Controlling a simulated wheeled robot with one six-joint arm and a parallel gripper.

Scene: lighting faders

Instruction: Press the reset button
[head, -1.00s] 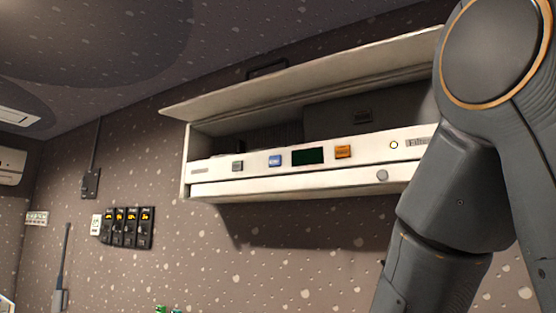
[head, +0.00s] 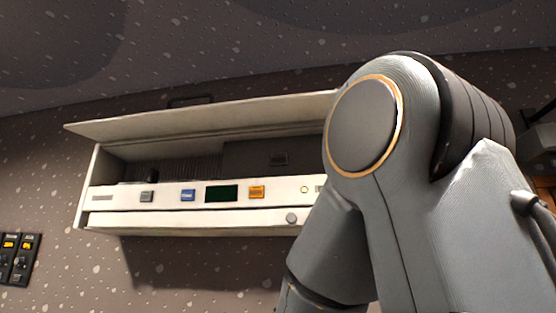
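A white wall-mounted unit (head: 140,216) with a raised lid (head: 200,121) is left of centre in the head view. Its front strip carries a small grey button (head: 147,196), a blue button (head: 188,195), a dark green display (head: 222,194) and an orange button (head: 257,192). A small round light (head: 304,189) is near my arm. The labels are too small to read, so I cannot tell which button is reset. My arm hides the unit's right end. My gripper is out of view.
A round knob (head: 292,218) is on the lower front edge of the unit. Dark wall modules with lit orange displays (head: 18,258) are at the left edge. The speckled wall (head: 180,265) below the unit is bare.

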